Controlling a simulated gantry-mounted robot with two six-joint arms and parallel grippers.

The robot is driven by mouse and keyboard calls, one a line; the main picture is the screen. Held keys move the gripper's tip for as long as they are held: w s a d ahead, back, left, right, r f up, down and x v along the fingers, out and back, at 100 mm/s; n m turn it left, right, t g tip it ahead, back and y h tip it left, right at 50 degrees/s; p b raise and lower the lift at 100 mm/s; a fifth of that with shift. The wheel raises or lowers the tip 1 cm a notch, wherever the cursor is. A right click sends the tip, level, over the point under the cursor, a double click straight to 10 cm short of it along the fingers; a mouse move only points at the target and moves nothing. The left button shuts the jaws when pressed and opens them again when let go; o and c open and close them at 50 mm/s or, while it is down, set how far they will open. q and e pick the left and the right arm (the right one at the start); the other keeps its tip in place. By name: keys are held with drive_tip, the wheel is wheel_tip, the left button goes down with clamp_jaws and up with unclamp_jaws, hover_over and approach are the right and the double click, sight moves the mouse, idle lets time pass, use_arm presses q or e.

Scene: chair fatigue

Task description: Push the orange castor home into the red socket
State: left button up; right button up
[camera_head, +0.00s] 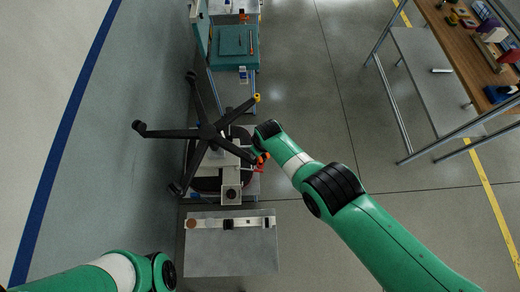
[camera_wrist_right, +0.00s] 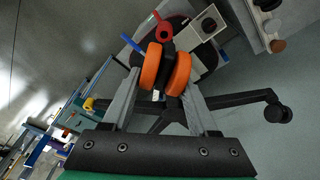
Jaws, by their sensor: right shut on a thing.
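The orange castor (camera_wrist_right: 152,66) shows as two orange wheels between the fingers of my right gripper (camera_wrist_right: 164,80), which is shut on it. In the head view a small orange patch of the castor (camera_head: 263,158) shows at the end of my right arm, beside the black star-shaped chair base (camera_head: 211,131). The red socket cannot be made out for certain; the castor and gripper cover the end of the nearest leg. I cannot tell whether the castor touches the socket. My left arm is at the lower left of the head view; its fingers are not in view.
Another leg carries a yellow tip (camera_head: 257,98). Black castors, such as one (camera_head: 139,126) at left, sit on other legs. A red part (camera_wrist_right: 163,30) and a blue part (camera_wrist_right: 131,43) lie beyond the castor. A grey table (camera_head: 230,258) stands in front; a wooden bench (camera_head: 462,55) stands at right.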

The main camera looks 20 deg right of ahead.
drive_tip(key=shift+s+b+x, duration=0.2)
drive_tip(key=shift+b+x, duration=0.6)
drive_tip(key=shift+x, duration=0.05)
drive_tip(key=shift+s+b+x, duration=0.15)
drive_tip(key=shift+b+x, duration=0.6)
drive_tip(key=shift+x, duration=0.1)
drive_tip(key=shift+s+b+x, duration=0.2)
drive_tip(key=shift+b+x, duration=0.6)
drive_tip(key=shift+x, duration=0.05)
drive_tip(key=shift+s+d+b+x, duration=0.1)
drive_tip(key=shift+s+b+x, duration=0.1)
drive_tip(key=shift+b+x, duration=0.75)
drive_tip(key=shift+s+d+b+x, duration=0.1)
drive_tip(key=shift+s+b+x, duration=0.1)
drive_tip(key=shift+b+x, duration=0.7)
drive_tip(key=o, duration=1.3)
drive_tip(key=shift+o, duration=0.2)
